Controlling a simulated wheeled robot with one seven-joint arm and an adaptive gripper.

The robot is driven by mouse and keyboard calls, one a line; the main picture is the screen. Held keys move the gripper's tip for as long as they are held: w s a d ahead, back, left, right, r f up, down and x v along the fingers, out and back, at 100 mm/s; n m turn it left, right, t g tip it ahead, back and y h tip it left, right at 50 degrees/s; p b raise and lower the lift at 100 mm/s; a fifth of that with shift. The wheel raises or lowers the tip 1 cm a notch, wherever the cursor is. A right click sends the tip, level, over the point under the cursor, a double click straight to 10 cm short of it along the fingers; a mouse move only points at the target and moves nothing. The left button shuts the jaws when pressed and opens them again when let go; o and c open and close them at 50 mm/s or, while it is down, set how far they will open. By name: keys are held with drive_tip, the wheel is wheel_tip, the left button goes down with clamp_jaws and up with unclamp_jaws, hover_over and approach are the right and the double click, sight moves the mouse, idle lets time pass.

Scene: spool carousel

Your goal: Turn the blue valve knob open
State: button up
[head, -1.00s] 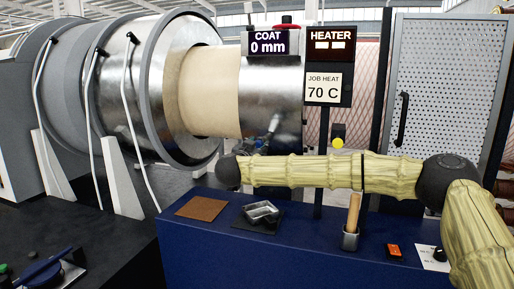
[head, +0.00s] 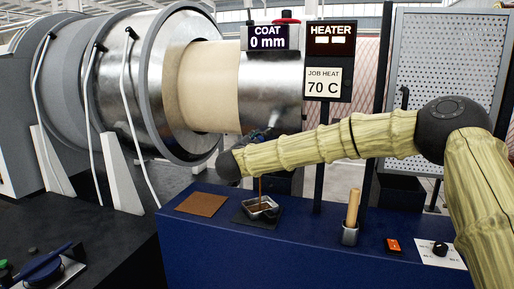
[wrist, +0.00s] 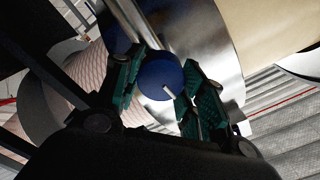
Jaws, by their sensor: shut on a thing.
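The blue valve knob (wrist: 158,82) is round with a white mark on its face. In the wrist view it sits between the green-padded fingers of my gripper (wrist: 162,88), which is shut on it. In the head view the knob is hidden behind my wrist, in front of the steel cylinder (head: 272,85). A thin brown stream (head: 261,188) falls below my wrist into a small metal pan (head: 263,207) on a dark pad.
The blue bench (head: 300,250) carries a brown square (head: 201,203), a cup with a wooden handle (head: 351,212), an orange switch (head: 393,246) and a black dial (head: 439,249). Signs read COAT 0 mm (head: 269,38), HEATER (head: 330,40) and JOB HEAT 70 C (head: 323,83).

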drive_tip(key=m+b, duration=0.4)
drive_tip(key=m, duration=0.1)
drive_tip(key=shift+d+f+m, duration=0.1)
drive_tip(key=shift+f+m, duration=0.2)
drive_tip(key=shift+f, duration=0.1)
drive_tip(key=m+b, duration=0.4)
drive_tip(key=shift+m, duration=0.3)
drive_tip(key=o, duration=1)
drive_tip(key=shift+r, duration=0.1)
drive_tip(key=shift+s, duration=0.15)
drive_tip(key=v, duration=1.2)
drive_tip(key=shift+r, duration=0.1)
drive_tip(key=shift+d, duration=0.1)
